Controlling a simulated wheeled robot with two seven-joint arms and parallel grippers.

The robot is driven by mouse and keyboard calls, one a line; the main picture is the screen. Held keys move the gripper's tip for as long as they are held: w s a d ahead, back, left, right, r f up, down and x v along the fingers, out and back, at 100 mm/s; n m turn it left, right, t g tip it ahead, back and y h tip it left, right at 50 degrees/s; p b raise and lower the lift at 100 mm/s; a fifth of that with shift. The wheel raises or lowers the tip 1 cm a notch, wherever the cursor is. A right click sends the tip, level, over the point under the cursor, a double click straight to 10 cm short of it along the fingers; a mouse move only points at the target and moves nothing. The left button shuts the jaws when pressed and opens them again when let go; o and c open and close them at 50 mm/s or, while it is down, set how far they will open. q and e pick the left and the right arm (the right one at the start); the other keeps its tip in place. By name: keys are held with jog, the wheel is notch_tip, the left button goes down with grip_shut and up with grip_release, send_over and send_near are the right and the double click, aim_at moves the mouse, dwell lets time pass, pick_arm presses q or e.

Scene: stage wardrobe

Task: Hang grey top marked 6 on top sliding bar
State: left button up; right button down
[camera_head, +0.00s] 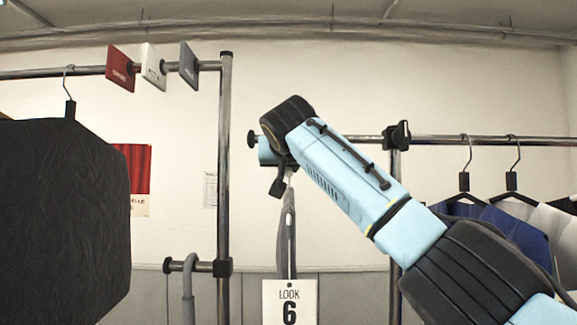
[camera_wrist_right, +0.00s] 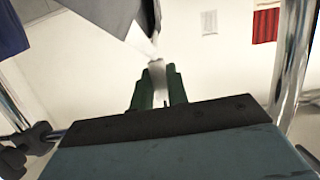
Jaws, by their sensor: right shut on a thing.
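The grey top (camera_head: 287,240) hangs edge-on below my right gripper (camera_head: 280,178), with its white "LOOK 6" tag (camera_head: 290,303) facing me. My right gripper is shut on its hanger; the hook is mostly hidden by the gripper and arm. In the right wrist view, the green fingers (camera_wrist_right: 157,88) close around a pale thin piece. The upper bar (camera_head: 350,138) of the right rack runs behind my arm, with an end knob at left and a clamp (camera_head: 397,136) on the post. The gripper is near its left end; I cannot tell whether they touch. My left gripper is not in view.
A black garment (camera_head: 65,215) hangs at left, under a rail with red, white and blue-grey tags (camera_head: 152,68). A post (camera_head: 224,170) stands left of the grey top, with a short lower bar (camera_head: 190,266). Blue and grey garments (camera_head: 520,230) hang at right.

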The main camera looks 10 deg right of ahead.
aim_at(289, 180)
jog(key=shift+f, duration=0.1)
jog(key=shift+f+b, duration=1.55)
jog(key=shift+f, duration=0.1)
jog(key=c, duration=1.4)
grip_release()
jog(key=shift+o, duration=0.5)
jog(key=shift+s, duration=0.1)
